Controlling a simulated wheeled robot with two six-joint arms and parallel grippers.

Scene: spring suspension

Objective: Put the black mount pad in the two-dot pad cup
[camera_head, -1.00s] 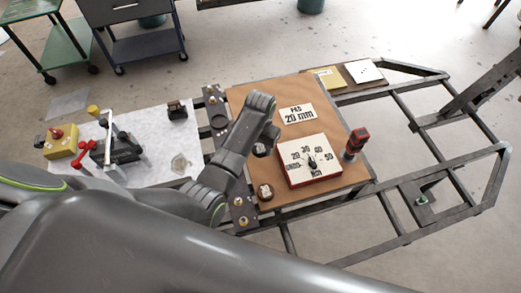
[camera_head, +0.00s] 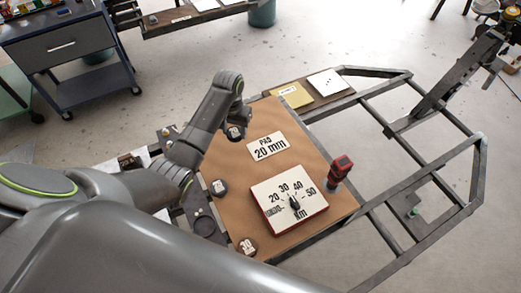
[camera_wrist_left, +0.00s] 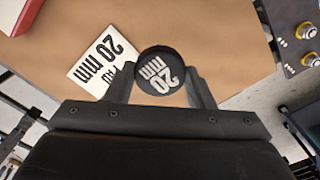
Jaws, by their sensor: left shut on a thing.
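My left gripper (camera_head: 237,118) is shut on a round black pad (camera_head: 235,132) above the far left part of the brown board. In the left wrist view the pad (camera_wrist_left: 160,70) sits between the two fingertips (camera_wrist_left: 160,88), with white "20 mm" lettering facing the camera. A dark round fitting (camera_head: 203,224) is on the metal plate along the board's left side. I cannot tell whether it is a pad cup, and I cannot make out a two-dot mark on it. My right gripper is not in view.
A white "PAD 20 mm" card (camera_head: 268,147), a dial box (camera_head: 289,203) and a red-black tool (camera_head: 340,168) are on the board (camera_head: 300,150). Open frame bars (camera_head: 400,150) lie right.

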